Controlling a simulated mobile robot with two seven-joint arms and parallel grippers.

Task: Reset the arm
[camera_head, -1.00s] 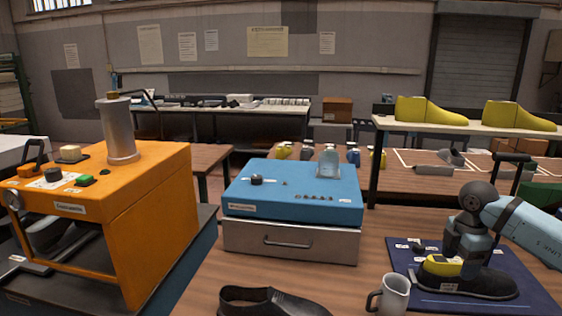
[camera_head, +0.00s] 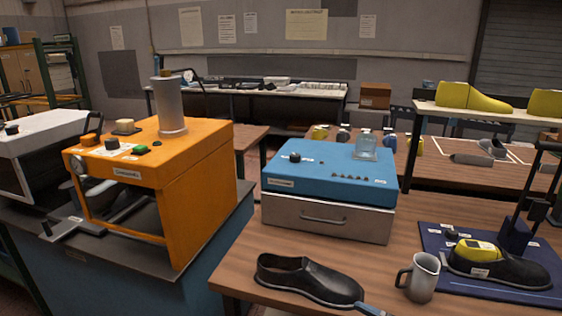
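Neither of my grippers shows in the head view. No arm of mine can be made out for sure. A black shoe with a yellow last (camera_head: 478,252) in it lies on the dark blue mat (camera_head: 440,238) at the right. A dark blue post fixture (camera_head: 515,236) with a black upright stands just behind this shoe. Nothing of mine is seen touching the shoe. What both grippers hold, if anything, is hidden from me.
An empty black shoe (camera_head: 308,281) and a grey metal mug (camera_head: 422,277) stand on the wooden table's front. A blue-topped box with a drawer (camera_head: 328,218) sits behind them. An orange machine (camera_head: 150,165) is at the left. A small blue piece (camera_head: 372,310) at the bottom edge is unclear.

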